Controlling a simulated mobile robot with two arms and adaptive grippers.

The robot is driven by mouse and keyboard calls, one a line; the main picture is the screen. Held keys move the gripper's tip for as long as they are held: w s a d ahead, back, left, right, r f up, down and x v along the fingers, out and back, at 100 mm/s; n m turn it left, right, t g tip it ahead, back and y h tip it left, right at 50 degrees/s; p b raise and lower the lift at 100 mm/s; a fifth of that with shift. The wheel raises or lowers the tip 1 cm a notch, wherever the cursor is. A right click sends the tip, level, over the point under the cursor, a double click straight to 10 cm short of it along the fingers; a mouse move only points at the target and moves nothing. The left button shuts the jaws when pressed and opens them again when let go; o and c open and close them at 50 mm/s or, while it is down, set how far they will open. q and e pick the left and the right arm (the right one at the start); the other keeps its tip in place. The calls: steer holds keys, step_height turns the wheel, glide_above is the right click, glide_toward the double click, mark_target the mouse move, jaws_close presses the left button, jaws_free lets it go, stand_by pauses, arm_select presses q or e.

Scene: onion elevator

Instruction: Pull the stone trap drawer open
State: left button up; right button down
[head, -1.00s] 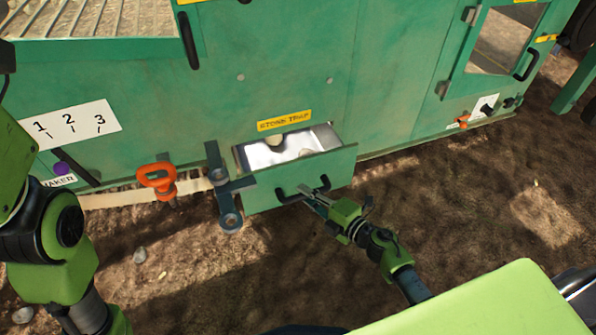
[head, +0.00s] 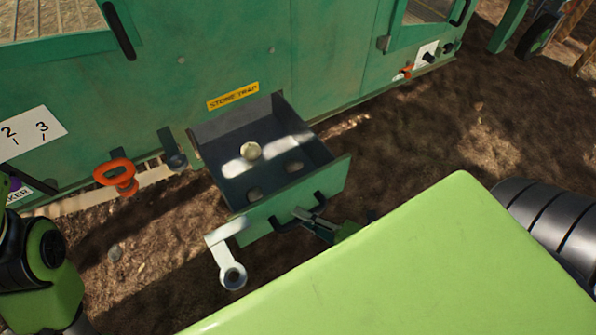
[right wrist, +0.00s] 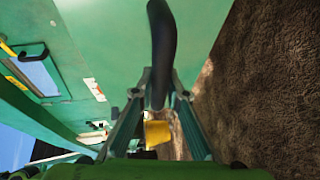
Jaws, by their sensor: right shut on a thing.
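The stone trap drawer (head: 325,189) stands far out of the green machine, below the yellow "STONE TRAP" label (head: 233,96). Its dark inside is open to view. A pale round thing (head: 251,151) and a few stones (head: 294,167) lie in it. My right gripper (head: 304,215) is at the drawer's black handle (head: 318,198). In the right wrist view the fingers (right wrist: 158,98) are closed around the handle (right wrist: 161,45). Part of my right arm is hidden behind my green body. Only links of my left arm show at the left edge; its gripper is out of view.
An orange handle (head: 117,174) is to the left. Bare soil lies around the drawer, with a wheel (head: 539,35) at the far right.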

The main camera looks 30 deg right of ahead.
steer(key=shift+s, duration=0.15)
steer(key=c, duration=2)
jaws_free()
steer(key=shift+o, duration=0.2)
steer(key=v, duration=1.2)
